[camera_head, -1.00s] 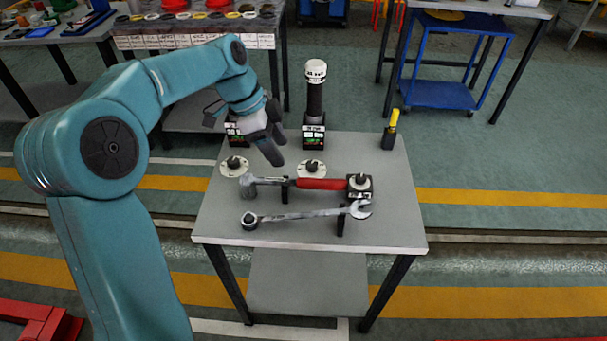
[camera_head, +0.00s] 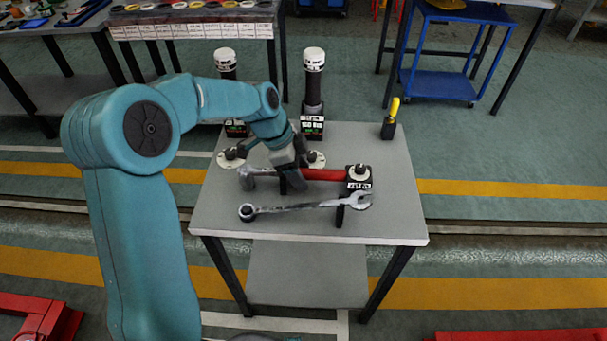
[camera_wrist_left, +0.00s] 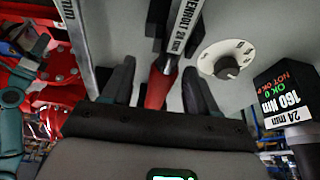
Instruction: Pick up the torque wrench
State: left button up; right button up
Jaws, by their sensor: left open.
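The torque wrench (camera_head: 326,175) has a red handle and a silver head. It lies across the grey table, with its head to the left and its handle end by a small black block. My left gripper (camera_head: 295,184) is over its middle, hiding part of it. In the left wrist view, the red part of the wrench (camera_wrist_left: 159,88) lies between the spread fingers of my left gripper (camera_wrist_left: 160,85). The gripper is open, and contact is not visible. My right gripper is not in view.
A combination wrench (camera_head: 305,207) rests on black supports in front of the torque wrench. The table's front (camera_head: 290,232) is clear.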

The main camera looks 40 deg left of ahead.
aim_at(306, 178)
pick_arm(q)
jog(key=x, duration=0.3)
jog(key=shift+w+f, duration=0.25)
jog(key=shift+s+r, duration=0.1)
jog(key=shift+c, duration=0.9)
grip_shut()
jog(key=shift+r, duration=0.1)
notch_tip(306, 178, up, 20)
jog(key=p, duration=0.2)
